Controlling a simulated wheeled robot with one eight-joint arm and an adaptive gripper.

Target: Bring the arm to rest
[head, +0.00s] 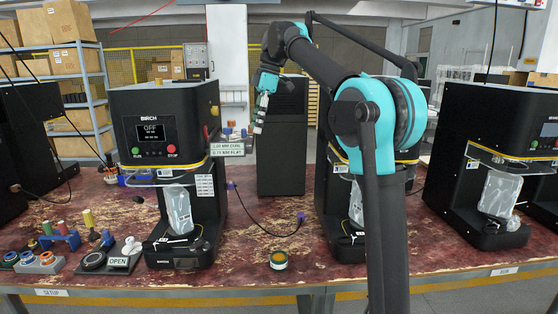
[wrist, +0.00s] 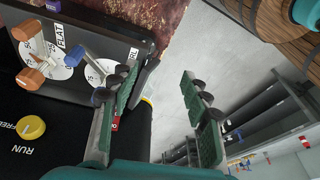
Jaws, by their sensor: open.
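My arm (head: 330,75) reaches up from the lower right and bends over to the left. Its teal and grey gripper (head: 259,130) hangs in the air beside the upper part of the left black BIRCH machine (head: 150,150), in front of a tall black cabinet (head: 282,150). In the wrist view the gripper (wrist: 162,75) has its two green-padded fingers apart, with nothing between them. The left finger overlaps the view of a black panel with a yellow RUN knob (wrist: 30,127) and dials; I cannot tell whether they touch.
More black machines stand at the middle and right (head: 490,150). A small green-and-orange tin (head: 279,260) sits near the bench's front. The red-brown bench top (head: 240,275) is bare around the tin.

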